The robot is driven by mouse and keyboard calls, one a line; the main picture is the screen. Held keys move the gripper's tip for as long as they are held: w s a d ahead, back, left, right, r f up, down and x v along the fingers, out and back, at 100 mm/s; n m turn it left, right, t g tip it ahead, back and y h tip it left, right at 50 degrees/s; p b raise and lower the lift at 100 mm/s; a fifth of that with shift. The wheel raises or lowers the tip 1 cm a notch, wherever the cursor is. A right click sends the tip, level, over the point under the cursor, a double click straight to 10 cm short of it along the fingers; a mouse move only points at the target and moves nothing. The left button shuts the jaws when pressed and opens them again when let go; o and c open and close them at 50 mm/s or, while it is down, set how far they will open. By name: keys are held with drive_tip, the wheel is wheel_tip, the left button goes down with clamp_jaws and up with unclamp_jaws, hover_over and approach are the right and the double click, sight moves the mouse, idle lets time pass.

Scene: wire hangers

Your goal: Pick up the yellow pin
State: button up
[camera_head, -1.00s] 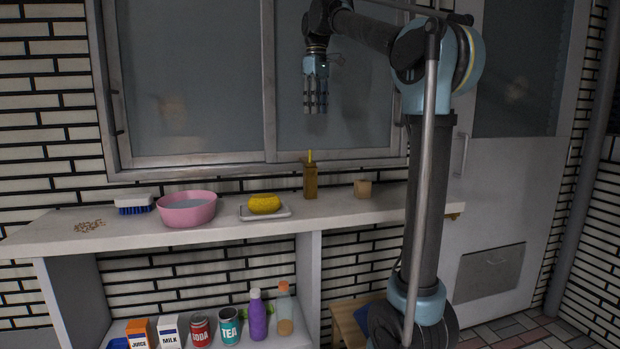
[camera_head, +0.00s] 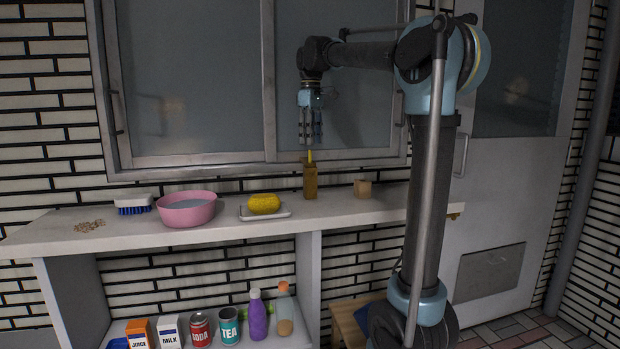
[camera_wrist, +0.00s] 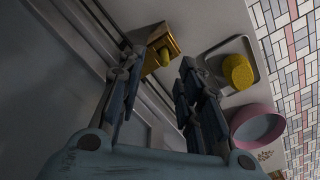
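The yellow pin (camera_head: 309,155) stands upright in a tall brown wooden holder (camera_head: 310,182) on the white counter; only its upper end sticks out. My gripper (camera_head: 310,140) points straight down just above the holder, with its fingertips at about the height of the pin's top. In the wrist view the pin (camera_wrist: 165,57) shows end-on in the holder's opening (camera_wrist: 154,64). The two fingers of my gripper (camera_wrist: 161,68) are apart there, with the pin seen in the gap between them. No contact with the pin is visible.
A yellow sponge (camera_head: 264,203) on a white dish (camera_head: 284,212), a pink basin (camera_head: 187,209) and a brush (camera_head: 133,204) are left of the holder. The window (camera_head: 200,80) is close behind.

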sight(310, 153)
drive_tip(key=shift+s+a+f, duration=0.1)
drive_tip(key=shift+s+f, duration=0.05)
drive_tip(key=shift+f, duration=1.35)
drive_tip(key=shift+s+f, duration=0.1)
drive_tip(key=shift+f, duration=1.4)
drive_tip(key=shift+c, duration=0.5)
clamp_jaws()
